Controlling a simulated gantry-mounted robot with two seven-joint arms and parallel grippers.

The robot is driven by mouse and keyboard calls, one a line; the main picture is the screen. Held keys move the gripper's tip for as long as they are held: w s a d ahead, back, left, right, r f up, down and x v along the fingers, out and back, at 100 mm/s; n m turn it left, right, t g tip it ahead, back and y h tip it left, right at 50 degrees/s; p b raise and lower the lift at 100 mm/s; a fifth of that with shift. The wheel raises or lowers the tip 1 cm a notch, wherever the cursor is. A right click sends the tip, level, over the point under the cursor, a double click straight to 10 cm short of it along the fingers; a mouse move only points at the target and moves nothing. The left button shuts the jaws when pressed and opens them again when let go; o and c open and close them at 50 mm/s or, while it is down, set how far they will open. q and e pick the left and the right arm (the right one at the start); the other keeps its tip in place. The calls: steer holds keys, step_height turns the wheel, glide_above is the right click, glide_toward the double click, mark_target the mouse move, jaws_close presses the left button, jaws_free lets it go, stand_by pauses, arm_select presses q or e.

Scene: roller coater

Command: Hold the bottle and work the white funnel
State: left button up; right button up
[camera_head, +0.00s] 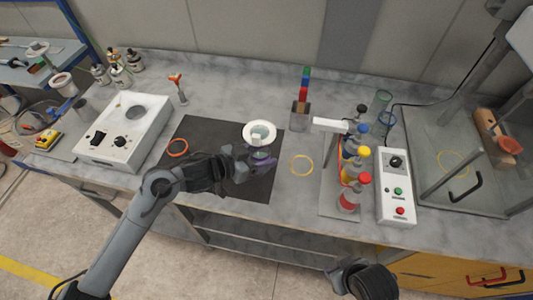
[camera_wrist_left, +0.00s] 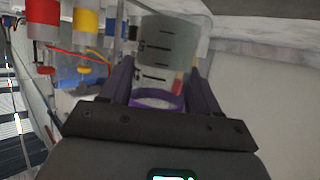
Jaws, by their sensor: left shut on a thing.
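The white funnel (camera_head: 251,130) shows as a wide round rim over the dark mat, with a pale grey-green shape inside its ring. Below it, my left gripper (camera_head: 258,160) is shut around the bottle. In the left wrist view, the clear bottle (camera_wrist_left: 168,45) with dark graduation marks stands between the two fingers, with a purple band (camera_wrist_left: 157,101) low on it. The funnel's seat on the bottle is hidden. My right gripper (camera_head: 352,272) is at the bottom edge of the head view, dark and partly cut off; its fingers do not show clearly.
A rack of bottles with red, yellow and blue caps (camera_head: 352,170) stands right of the mat, beside a white control box (camera_head: 397,190). A white hotplate-like device (camera_head: 123,130) stands left. Orange (camera_head: 177,147) and yellow (camera_head: 302,165) rings lie flat. The dark mat (camera_head: 200,130) is mostly clear.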

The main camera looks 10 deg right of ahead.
arm_select(q)
steer(key=shift+w+a+f+b, duration=0.3)
steer(key=shift+w+a+f, duration=0.15)
steer(key=shift+a+f, duration=0.4)
steer(key=shift+w+a+f+b, duration=0.25)
steer(key=shift+w+a+f, duration=0.2)
steer(key=shift+a+f, duration=0.3)
steer(key=shift+w+a+f+b, duration=0.35)
steer(key=shift+a+f, duration=0.15)
steer(key=shift+f, duration=0.1)
steer(key=shift+w+a+f+b, duration=0.25)
steer(key=shift+w+a+f, duration=0.05)
steer(key=shift+a+f, duration=0.25)
steer(key=shift+w+a+f+b, duration=0.3)
steer(key=shift+w+a+f, duration=0.1)
steer(key=shift+a+f, duration=0.15)
arm_select(e)
steer(key=shift+f, duration=1.55)
arm_select(q)
steer(key=shift+f, duration=0.3)
arm_select(e)
steer(key=o, duration=1.1)
steer(key=shift+w, duration=0.1)
